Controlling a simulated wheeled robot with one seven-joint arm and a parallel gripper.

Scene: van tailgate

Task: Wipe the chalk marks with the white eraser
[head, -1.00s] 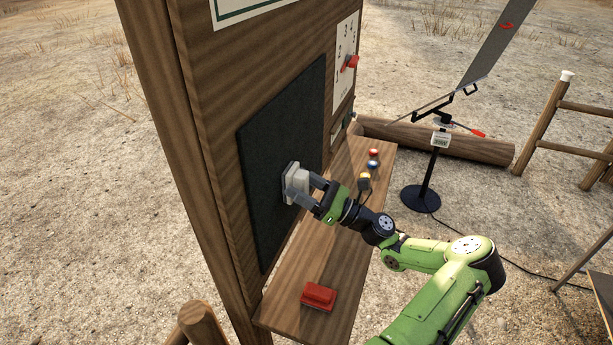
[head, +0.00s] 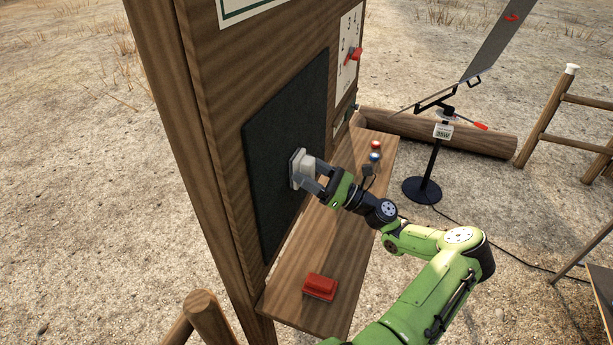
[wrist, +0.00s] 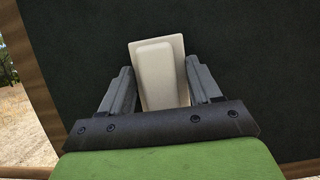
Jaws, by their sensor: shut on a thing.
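No chalk marks can be made out on the visible board; the part behind the eraser and gripper is hidden.
A wooden shelf (head: 335,245) runs below the board. A red eraser-like block (head: 320,286) lies at its near end. A black stand (head: 430,185) holding a tilted panel is at the right.

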